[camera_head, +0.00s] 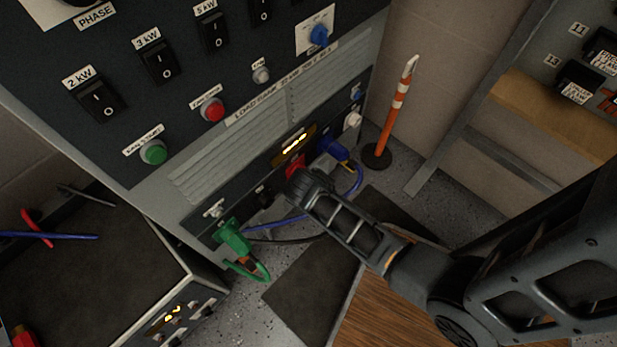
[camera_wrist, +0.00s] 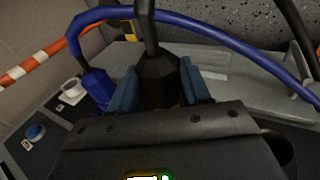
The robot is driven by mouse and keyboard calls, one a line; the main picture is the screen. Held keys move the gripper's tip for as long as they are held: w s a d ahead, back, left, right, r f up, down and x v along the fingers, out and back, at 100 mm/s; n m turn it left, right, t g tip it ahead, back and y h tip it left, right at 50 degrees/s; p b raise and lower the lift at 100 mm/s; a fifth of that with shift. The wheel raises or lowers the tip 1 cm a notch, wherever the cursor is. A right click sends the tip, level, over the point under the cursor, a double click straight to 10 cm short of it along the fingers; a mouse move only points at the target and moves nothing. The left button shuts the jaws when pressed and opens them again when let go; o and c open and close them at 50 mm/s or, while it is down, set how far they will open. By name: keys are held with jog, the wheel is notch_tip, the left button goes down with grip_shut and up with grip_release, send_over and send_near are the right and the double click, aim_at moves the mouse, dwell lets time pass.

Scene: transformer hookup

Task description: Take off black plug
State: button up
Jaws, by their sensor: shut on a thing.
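The black plug (camera_wrist: 160,78) is between the two blue-padded fingers of my gripper (camera_wrist: 160,90) in the wrist view, with its black cable rising from it. My gripper is shut on it. In the head view my gripper (camera_head: 292,184) is at the lower panel of the load bank, just below the red plug (camera_head: 295,166), and my wrist hides most of the grip. I cannot tell whether the black plug is still seated in its socket.
A blue plug (camera_head: 332,149) is right of the red one; it also shows in the wrist view (camera_wrist: 96,88). A green plug (camera_head: 235,238) is at the panel's left. Blue and black cables hang close by. An orange-white post (camera_head: 396,108) stands at the right.

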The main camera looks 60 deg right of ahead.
jog(key=shift+s+a+p, duration=0.3)
jog(key=shift+s+p, duration=0.1)
jog(key=shift+s, duration=0.65)
jog(key=shift+s+a+p, duration=0.25)
jog(key=shift+s+p, duration=0.15)
jog(key=shift+s, duration=0.6)
jog(key=shift+w+r, duration=0.1)
